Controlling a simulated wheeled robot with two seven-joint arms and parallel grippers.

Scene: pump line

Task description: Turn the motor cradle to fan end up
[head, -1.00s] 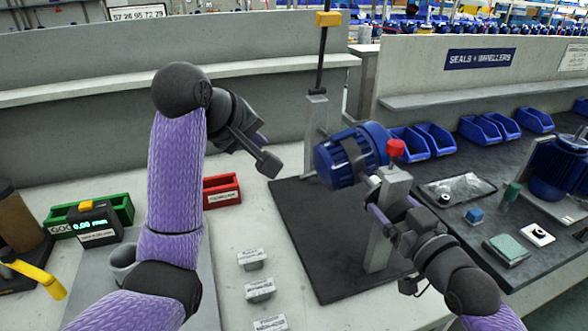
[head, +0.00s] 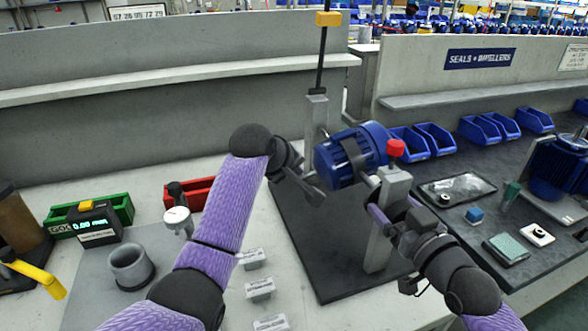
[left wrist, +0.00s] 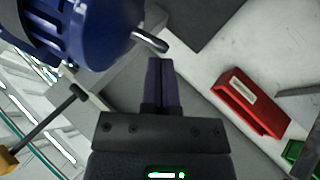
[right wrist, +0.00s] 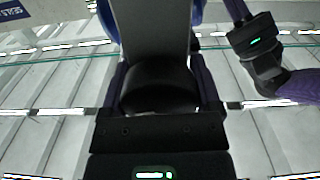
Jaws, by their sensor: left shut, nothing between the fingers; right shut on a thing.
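The blue motor (head: 338,162) lies on its side, slightly tilted, in the cradle between a rear post (head: 316,120) and a front grey post (head: 398,188) with a red knob (head: 395,148). My left gripper (head: 318,200) is shut and empty, just left of and below the motor. In the left wrist view, its closed fingertips (left wrist: 161,62) are close to a metal rod (left wrist: 150,41) that sticks out from the motor (left wrist: 85,35); contact is unclear. My right gripper (head: 380,217) is at the front post, its fingers either side of a grey and dark part (right wrist: 155,60).
A dark mat (head: 325,280) lies under the cradle. Small labelled blocks (head: 260,289) stand left of it. A red bin (head: 190,190) and a green bin (head: 120,205) are further left. Blue bins (head: 435,138) and another motor (head: 556,165) are on the right.

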